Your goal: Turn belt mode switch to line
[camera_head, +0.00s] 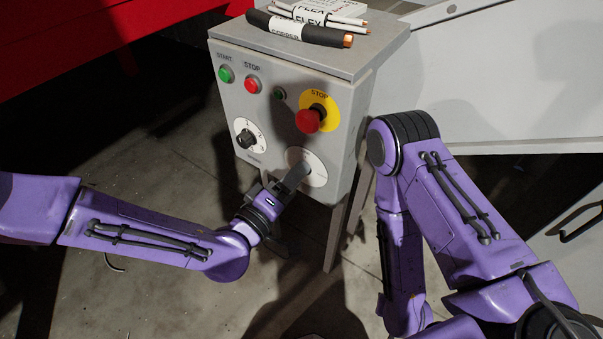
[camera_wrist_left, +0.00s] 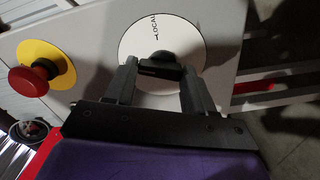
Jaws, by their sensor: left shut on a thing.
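The belt mode switch has a white round plate (camera_head: 316,179) at the lower right of the grey control box's front (camera_head: 225,100). In the left wrist view the plate (camera_wrist_left: 192,37) shows the word LOCAL beside the dark knob (camera_wrist_left: 160,57). My left gripper (camera_head: 299,172) reaches the switch, and its fingers (camera_wrist_left: 158,72) are shut on the knob, one on each side. The knob is mostly hidden by the gripper in the head view. Other lettering on the plate is too hidden or small to read. My right gripper is out of view; only my right arm shows.
Above the switch is a red emergency stop (camera_head: 308,121) on a yellow disc, close to my left gripper. A second dial (camera_head: 245,138) and green (camera_head: 225,74) and red (camera_head: 252,85) buttons are at left. Cable pieces (camera_head: 290,27) lie on the box top.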

